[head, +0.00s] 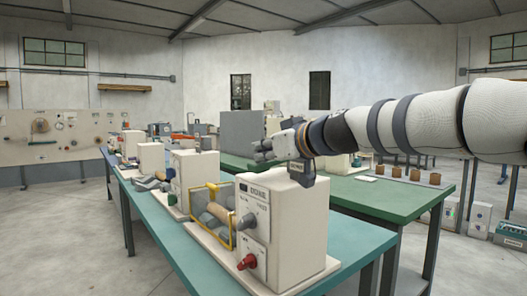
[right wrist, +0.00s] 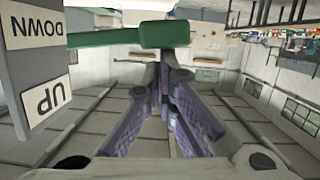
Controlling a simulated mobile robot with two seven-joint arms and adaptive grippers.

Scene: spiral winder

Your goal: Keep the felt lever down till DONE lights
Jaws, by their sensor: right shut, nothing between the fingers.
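In the right wrist view, a green lever (right wrist: 100,37) with a thick padded end (right wrist: 165,34) sticks out beside a grey post with an upside-down DOWN plate (right wrist: 33,24) and UP plate (right wrist: 47,101). The lever lines up with the DOWN plate in this picture. My right gripper (right wrist: 163,66) is shut and empty, its tips close to the padded end; I cannot tell whether they touch. In the head view my right gripper (head: 263,150) is above the nearest cream machine (head: 283,215); the lever is not clear there. No lit DONE lamp can be made out. My left gripper is out of view.
The nearest machine has a red knob (head: 247,261), a grey knob (head: 248,221) and a yellow-framed guard (head: 207,215). More machines stand behind it along the teal bench (head: 350,240).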

